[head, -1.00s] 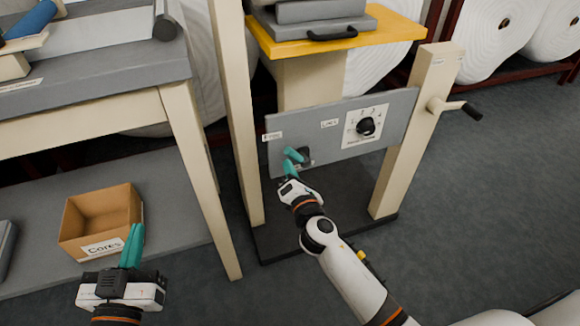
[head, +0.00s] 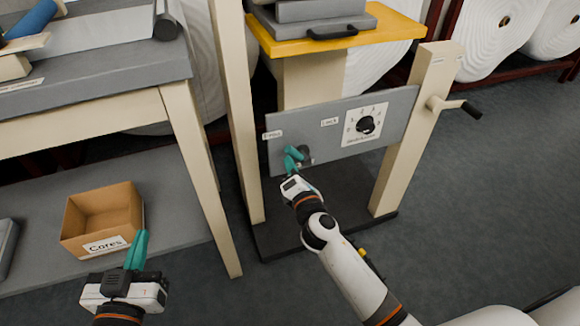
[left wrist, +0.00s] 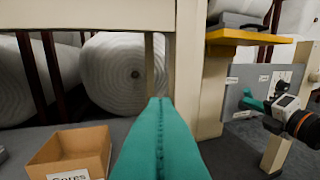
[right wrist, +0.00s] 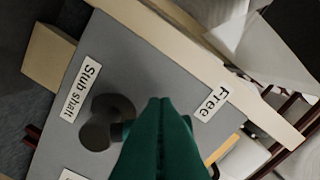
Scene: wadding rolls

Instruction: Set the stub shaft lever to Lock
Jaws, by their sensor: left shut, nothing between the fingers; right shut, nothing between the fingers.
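The grey panel (head: 390,128) carries a Free label (head: 273,135) at its left and a Lock label (head: 329,122) further right. The stub shaft lever (head: 306,154) shows as a small dark hub low on the panel's left part. In the right wrist view its dark round hub (right wrist: 100,128) lies beside the Stub shaft label (right wrist: 80,90); the handle is mostly hidden behind my fingers, so its direction is unclear. My right gripper (head: 291,154) is shut and empty, its teal fingertips at the hub's left; contact cannot be told. My left gripper (head: 139,236) is shut, away from the panel.
A numbered dial (head: 365,125) sits right of the lever. A crank handle (head: 462,108) sticks out from the right post. A yellow shelf (head: 400,27) is above the panel. A Cores box (head: 88,225) stands on the lower shelf beside my left gripper, near the table leg (head: 205,180).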

